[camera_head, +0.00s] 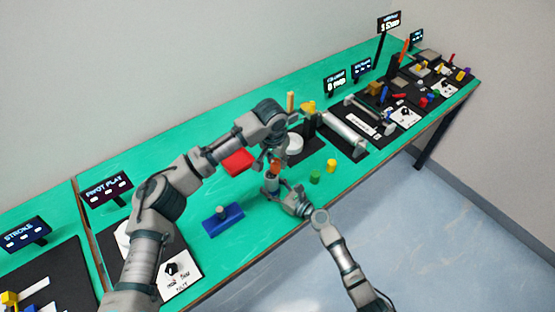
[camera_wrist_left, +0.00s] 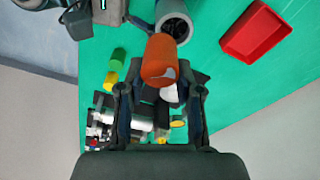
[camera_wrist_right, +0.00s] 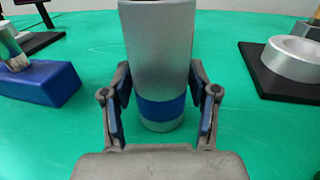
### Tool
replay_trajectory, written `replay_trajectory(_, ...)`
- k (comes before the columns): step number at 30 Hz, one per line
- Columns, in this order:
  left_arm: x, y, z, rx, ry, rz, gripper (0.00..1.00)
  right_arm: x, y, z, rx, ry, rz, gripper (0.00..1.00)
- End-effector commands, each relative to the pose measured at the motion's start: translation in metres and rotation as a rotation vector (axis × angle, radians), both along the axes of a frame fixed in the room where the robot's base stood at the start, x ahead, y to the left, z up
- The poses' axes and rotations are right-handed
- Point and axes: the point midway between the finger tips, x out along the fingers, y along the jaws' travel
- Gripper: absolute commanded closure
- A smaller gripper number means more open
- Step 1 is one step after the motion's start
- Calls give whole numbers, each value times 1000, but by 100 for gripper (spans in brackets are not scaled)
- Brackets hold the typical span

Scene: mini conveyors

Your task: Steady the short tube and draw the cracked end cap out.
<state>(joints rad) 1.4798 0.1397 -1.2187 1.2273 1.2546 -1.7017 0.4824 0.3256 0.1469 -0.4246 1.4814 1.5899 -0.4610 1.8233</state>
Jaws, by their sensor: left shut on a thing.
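The short tube (camera_wrist_right: 160,50) is a silver cylinder with a blue band, standing upright on the green table. Its open dark end faces up in the left wrist view (camera_wrist_left: 174,20). My right gripper (camera_wrist_right: 160,85) has a finger along each side of the tube, low down. My left gripper (camera_wrist_left: 160,95) is shut on the orange end cap (camera_wrist_left: 160,58), above the tube. The cap has a pale patch near its lower edge. The cap also shows in the head view (camera_head: 277,162), just over the tube (camera_head: 270,183). Any gap between cap and tube is hard to judge.
A red tray (camera_head: 238,162) lies behind the tube. A blue block (camera_head: 223,220) stands to its left. Green (camera_head: 315,177) and yellow (camera_head: 331,166) cylinders stand to its right. A silver ring on a black base (camera_wrist_right: 292,60) is close by.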

Motion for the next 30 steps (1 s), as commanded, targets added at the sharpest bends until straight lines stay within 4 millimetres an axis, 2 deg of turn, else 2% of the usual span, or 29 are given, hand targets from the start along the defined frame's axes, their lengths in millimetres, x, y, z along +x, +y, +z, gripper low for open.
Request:
replay_trajectory(10, 0, 0, 0, 1, -1, 0, 99, -1, -1, -2, -1, 3, -1, 22)
replay_trajectory(14, 0, 0, 0, 1, -1, 0, 99, -6, -8, -2, -1, 3, -2, 22)
replay_trajectory(24, 0, 0, 0, 1, -1, 0, 99, -54, -62, -4, -3, 5, -1, 22)
replay_trajectory(30, 0, 0, 0, 1, -1, 0, 99, -73, -85, -4, -1, 5, -1, 22)
